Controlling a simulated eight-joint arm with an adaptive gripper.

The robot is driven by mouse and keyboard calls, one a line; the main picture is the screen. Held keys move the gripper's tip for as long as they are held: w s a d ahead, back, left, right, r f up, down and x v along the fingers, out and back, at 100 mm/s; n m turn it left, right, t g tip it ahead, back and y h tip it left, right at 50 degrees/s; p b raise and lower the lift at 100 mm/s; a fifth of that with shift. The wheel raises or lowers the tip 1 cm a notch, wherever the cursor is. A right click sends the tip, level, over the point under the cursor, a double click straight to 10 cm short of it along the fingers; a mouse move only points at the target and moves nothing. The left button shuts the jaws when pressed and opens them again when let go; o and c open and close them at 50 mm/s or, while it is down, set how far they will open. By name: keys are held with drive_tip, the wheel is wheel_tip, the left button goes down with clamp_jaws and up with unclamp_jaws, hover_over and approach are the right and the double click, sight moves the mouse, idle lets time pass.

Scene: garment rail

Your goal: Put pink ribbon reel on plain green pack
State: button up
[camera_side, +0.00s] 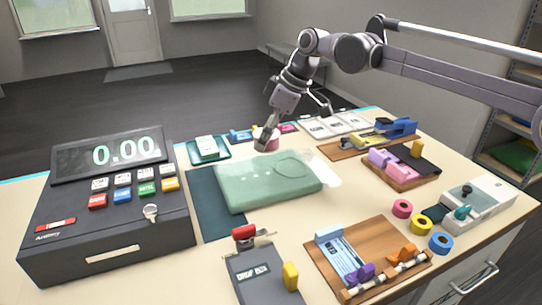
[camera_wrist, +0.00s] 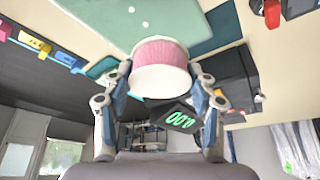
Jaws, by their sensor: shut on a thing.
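The pink ribbon reel (camera_side: 272,143) has a pink band and pale rims. My gripper (camera_side: 266,141) is shut on it, and the wrist view shows the reel (camera_wrist: 160,64) between the two fingers (camera_wrist: 160,95). The plain green pack (camera_side: 265,183) lies on the dark green mat (camera_side: 212,205), with a clear flap at its right. In the side view the reel is at the pack's back edge; I cannot tell whether it touches. The pack also shows beyond the reel in the wrist view (camera_wrist: 135,15).
A till (camera_side: 105,215) stands left. Pink (camera_side: 402,208), yellow (camera_side: 421,225) and blue (camera_side: 441,244) rolls lie at the right. A small green tray (camera_side: 209,149) and several coloured items sit behind.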

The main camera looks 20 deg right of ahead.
drive_tip(key=w+d+m+h, duration=0.1)
drive_tip(key=w+d+m, duration=0.15)
drive_tip(key=d, duration=0.95)
drive_tip(key=t, duration=0.1)
hover_over(262, 170)
drive_tip(key=s, duration=0.1)
drive_tip(key=shift+m, duration=0.45)
drive_tip(key=f, duration=0.4)
drive_tip(key=d+f, duration=0.1)
drive_tip(key=f, duration=0.1)
drive_tip(key=shift+s+f, duration=0.1)
drive_tip(key=shift+f, duration=2.2)
drive_tip(key=shift+f, duration=0.15)
drive_tip(key=o, duration=1.1)
drive_tip(key=shift+o, duration=0.2)
drive_tip(key=v, duration=1.2)
